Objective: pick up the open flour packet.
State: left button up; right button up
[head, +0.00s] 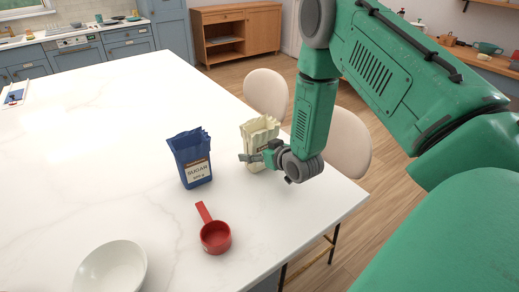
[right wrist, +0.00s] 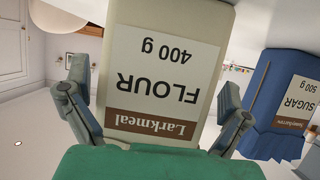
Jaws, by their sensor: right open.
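The cream flour packet (head: 260,127) stands upright with a crumpled open top near the right edge of the white table. In the right wrist view the flour packet (right wrist: 167,60) fills the middle, its label upside down and reading FLOUR 400 g. My right gripper (head: 252,157) is low in front of the packet in the head view, and hides its lower part. In the right wrist view the fingers of my right gripper (right wrist: 155,95) are open, one on each side of the packet. I cannot tell whether they touch it. My left gripper is not in view.
A blue sugar packet (head: 191,160) stands just left of the flour; it also shows in the right wrist view (right wrist: 285,100). A red scoop (head: 215,236) and a white bowl (head: 112,269) are nearer. Chairs (head: 266,92) stand beyond the edge. The table's left is mostly clear.

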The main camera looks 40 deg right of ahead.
jog(key=shift+d+f, duration=0.1)
jog(key=shift+d, duration=0.35)
jog(key=shift+c, duration=1.3)
jog(key=shift+s+d+f, duration=0.1)
jog(key=shift+d+f, duration=0.05)
jog(key=shift+d, duration=0.15)
jog(key=c, duration=1)
jog(key=shift+a+r, duration=0.25)
jog(key=shift+a, duration=0.3)
